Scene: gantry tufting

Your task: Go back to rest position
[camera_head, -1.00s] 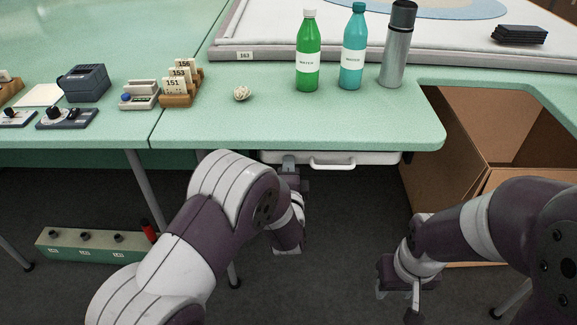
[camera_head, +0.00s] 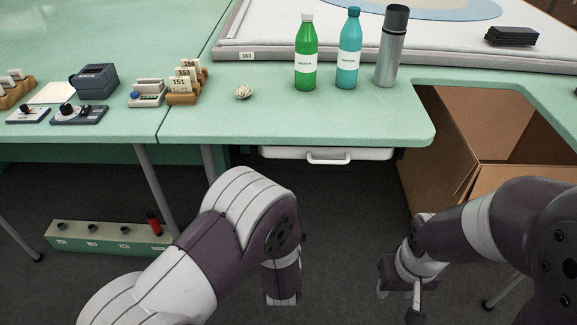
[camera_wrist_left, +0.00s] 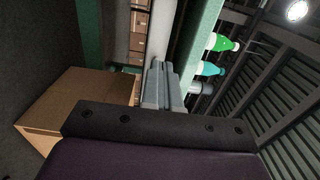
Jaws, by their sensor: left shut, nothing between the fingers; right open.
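My left arm comes in from the left in the head view, bent low in front of the table. Its fingers are hidden there behind the arm. In the left wrist view my left gripper (camera_wrist_left: 157,85) shows its fingers together with nothing between them. My right gripper (camera_head: 398,300) hangs low at the right in the head view, open and empty, in front of the cardboard box and clear of the table.
A white drawer (camera_head: 350,155) with a handle sits under the green table (camera_head: 330,118). Two bottles (camera_head: 306,68) (camera_head: 348,65), a flask (camera_head: 390,60) and a small ball (camera_head: 243,92) stand on top. A cardboard box (camera_head: 500,180) is at right. Dark floor lies between.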

